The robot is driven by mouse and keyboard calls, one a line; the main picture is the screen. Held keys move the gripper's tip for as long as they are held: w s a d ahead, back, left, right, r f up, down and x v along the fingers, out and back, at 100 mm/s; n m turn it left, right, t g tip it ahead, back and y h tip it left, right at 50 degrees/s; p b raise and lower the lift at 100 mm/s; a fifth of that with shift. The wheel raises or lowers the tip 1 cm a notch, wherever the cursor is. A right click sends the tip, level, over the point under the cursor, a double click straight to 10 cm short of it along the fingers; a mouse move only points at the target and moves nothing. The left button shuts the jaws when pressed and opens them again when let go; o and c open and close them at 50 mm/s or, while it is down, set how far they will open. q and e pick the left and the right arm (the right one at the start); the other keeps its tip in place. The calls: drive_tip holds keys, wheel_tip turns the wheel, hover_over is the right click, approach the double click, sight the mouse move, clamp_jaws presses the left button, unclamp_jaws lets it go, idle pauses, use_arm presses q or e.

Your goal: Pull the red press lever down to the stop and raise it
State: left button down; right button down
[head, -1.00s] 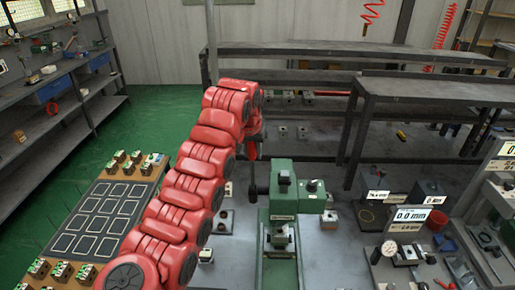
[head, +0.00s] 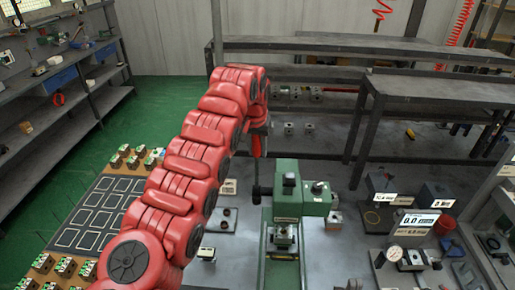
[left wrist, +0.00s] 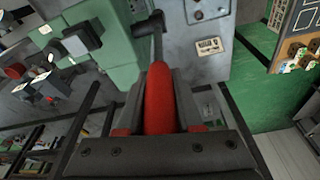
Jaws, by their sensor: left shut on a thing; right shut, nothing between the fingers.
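The red press lever (head: 257,146) stands near upright at the left side of the green press (head: 288,203) in the head view. Its dark shaft runs down to a black hub. My left gripper (head: 259,128) is at the upper end of the lever, partly hidden by my red arm. In the left wrist view the red lever grip (left wrist: 160,94) lies between the two fingers of my left gripper (left wrist: 160,112), which is shut on it. The grip's dark rod points away toward the press body. My right gripper is not in view.
A dark shelf rack (head: 330,45) stands behind the press. Gauges with a 0.0 mm display (head: 416,219) are to the right. A board with outlined squares (head: 95,215) lies at left. A small block (head: 283,237) sits under the press head.

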use_arm(q)
drive_tip(key=c, duration=1)
unclamp_jaws()
drive_tip(key=shift+r, duration=0.1)
drive_tip(key=o, duration=0.4)
drive_tip(key=shift+w+f, duration=0.2)
drive_tip(key=shift+w, duration=0.1)
drive_tip(key=shift+s, duration=0.1)
